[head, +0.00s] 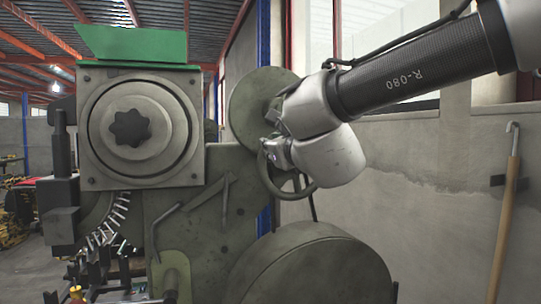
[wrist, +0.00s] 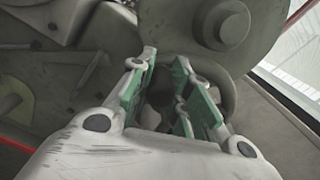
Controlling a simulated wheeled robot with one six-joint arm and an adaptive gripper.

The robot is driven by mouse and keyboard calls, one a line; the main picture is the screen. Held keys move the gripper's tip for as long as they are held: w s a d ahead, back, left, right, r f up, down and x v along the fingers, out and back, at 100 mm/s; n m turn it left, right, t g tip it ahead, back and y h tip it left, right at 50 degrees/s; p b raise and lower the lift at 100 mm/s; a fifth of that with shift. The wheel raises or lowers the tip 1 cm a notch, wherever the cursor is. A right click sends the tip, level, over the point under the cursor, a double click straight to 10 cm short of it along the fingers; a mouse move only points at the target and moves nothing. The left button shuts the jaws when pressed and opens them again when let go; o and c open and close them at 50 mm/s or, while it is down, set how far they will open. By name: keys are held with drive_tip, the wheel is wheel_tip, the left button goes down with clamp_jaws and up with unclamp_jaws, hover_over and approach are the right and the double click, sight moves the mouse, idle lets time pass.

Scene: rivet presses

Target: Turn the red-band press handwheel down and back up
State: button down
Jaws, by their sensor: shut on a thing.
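The grey-green press (head: 205,225) stands in front of me. A handwheel (head: 302,194) shows as a thin dark ring on its right side, mostly hidden by my arm. My gripper (wrist: 172,78) is low at this ring, its green-padded fingers closed around a dark part between them. That part looks like the handwheel's rim or grip, but shadow and the fingers hide its shape. In the head view my wrist covers most of the grip. I cannot make out a red band on the press in the head view.
A large disc (head: 250,112) sits behind my wrist, and its hub (wrist: 228,28) is close beyond the fingers. A big round cover (head: 312,272) is below. A concrete wall (head: 420,200) with a wooden-handled hook tool (head: 505,220) stands right. A red line (wrist: 16,146) crosses the wrist view's lower left.

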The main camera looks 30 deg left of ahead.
drive_tip(key=shift+w+d+r+m, duration=0.2)
drive_tip(key=shift+r+m, duration=0.15)
drive_tip(key=shift+m, duration=0.1)
drive_tip(key=shift+w+d+r+m, duration=0.2)
drive_tip(key=shift+r+m, duration=0.1)
drive_tip(key=shift+m, duration=0.15)
drive_tip(key=c, duration=1.3)
unclamp_jaws()
drive_tip(key=shift+w+d, duration=0.1)
drive_tip(key=v, duration=1.2)
